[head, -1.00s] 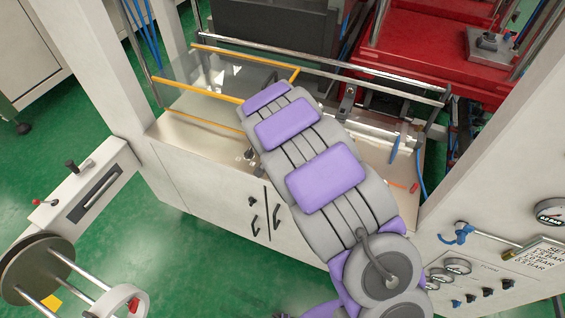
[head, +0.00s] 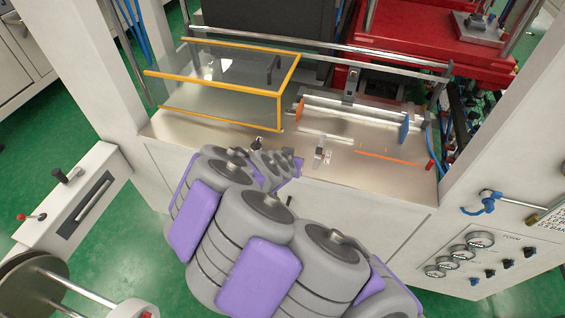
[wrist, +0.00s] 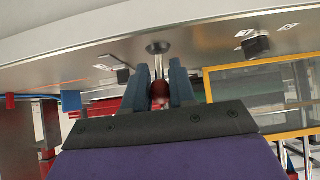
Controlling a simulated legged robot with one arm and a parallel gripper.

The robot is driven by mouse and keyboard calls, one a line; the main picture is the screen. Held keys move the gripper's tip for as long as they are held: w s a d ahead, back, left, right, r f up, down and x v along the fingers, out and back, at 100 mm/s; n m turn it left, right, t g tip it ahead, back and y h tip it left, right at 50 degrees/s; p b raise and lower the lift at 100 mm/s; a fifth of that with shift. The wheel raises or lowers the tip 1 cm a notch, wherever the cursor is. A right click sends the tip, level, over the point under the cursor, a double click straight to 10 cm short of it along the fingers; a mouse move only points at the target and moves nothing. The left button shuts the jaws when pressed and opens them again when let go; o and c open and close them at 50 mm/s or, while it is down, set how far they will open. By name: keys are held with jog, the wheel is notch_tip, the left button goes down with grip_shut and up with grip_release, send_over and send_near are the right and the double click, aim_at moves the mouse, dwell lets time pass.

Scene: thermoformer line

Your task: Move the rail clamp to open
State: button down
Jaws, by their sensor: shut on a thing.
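In the wrist view my gripper (wrist: 159,88) has its two blue-grey fingers closed around a red knob (wrist: 158,91). The knob sits on a short metal stem with a round metal base (wrist: 158,48) against the pale metal surface. I take this knob to be the rail clamp's handle; no label on it can be read. In the head view my gripper (head: 296,164) is at the front edge of the metal deck (head: 230,135), and my arm hides the knob. Whether the clamp stands open or closed cannot be told.
An orange-framed clear guard (head: 281,108) stands on the deck to the left. A small dark block (wrist: 256,46) with number labels is beside the stem in the wrist view. A clear and metal fitting (head: 320,155) is close to my gripper's right. Red machinery (head: 410,45) fills the back.

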jog(key=shift+f, duration=0.1)
jog(key=c, duration=1.4)
grip_release()
jog(key=o, duration=0.4)
jog(key=shift+a, duration=0.2)
jog(key=shift+d, duration=0.1)
